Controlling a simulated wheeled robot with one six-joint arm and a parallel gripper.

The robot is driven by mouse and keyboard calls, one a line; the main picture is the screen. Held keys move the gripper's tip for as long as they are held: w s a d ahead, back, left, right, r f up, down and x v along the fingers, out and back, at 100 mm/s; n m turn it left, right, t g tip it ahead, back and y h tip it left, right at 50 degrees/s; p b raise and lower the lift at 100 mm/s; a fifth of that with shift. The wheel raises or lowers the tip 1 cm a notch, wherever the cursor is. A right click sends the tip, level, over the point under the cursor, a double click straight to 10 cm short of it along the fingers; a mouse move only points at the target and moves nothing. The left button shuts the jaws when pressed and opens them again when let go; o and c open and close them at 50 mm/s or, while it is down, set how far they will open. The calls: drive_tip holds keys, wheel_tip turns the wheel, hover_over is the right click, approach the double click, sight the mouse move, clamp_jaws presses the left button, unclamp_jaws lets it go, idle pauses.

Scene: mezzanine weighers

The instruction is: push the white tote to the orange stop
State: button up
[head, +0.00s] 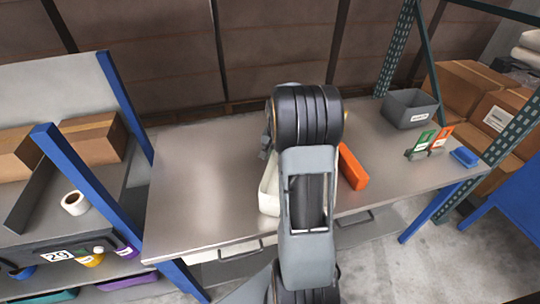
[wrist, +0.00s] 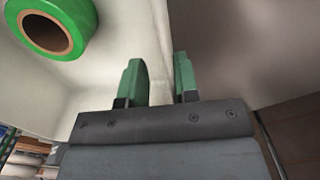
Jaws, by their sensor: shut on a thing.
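The white tote (head: 268,198) stands on the metal bench, mostly hidden behind my arm in the head view. The orange stop (head: 352,167) is an orange block on the bench to the right of the tote. My arm hides the space between them, so I cannot tell whether they touch. In the wrist view my gripper (wrist: 161,82) has its green fingers on either side of the tote's pale wall (wrist: 158,42), shut on it. A green tape roll (wrist: 52,22) shows inside the tote. In the head view the fingers are hidden.
The bench top (head: 200,170) is clear to the left of the tote. A grey bin (head: 409,109), green and orange cards in stands (head: 427,143) and a blue object (head: 464,157) sit at the right. A blue-framed shelf with a white roll (head: 75,203) stands at left.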

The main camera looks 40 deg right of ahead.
drive_tip(key=shift+o, duration=0.8)
drive_tip(key=shift+s+d+f, duration=0.1)
drive_tip(key=shift+d+f, duration=0.05)
drive_tip(key=shift+d, duration=0.3)
drive_tip(key=shift+o, duration=1.1)
drive_tip(key=shift+a, duration=0.3)
drive_tip(key=shift+a, duration=0.15)
wheel_tip(320, 180, up, 14)
drive_tip(key=shift+p, duration=0.4)
drive_tip(key=shift+c, duration=0.3)
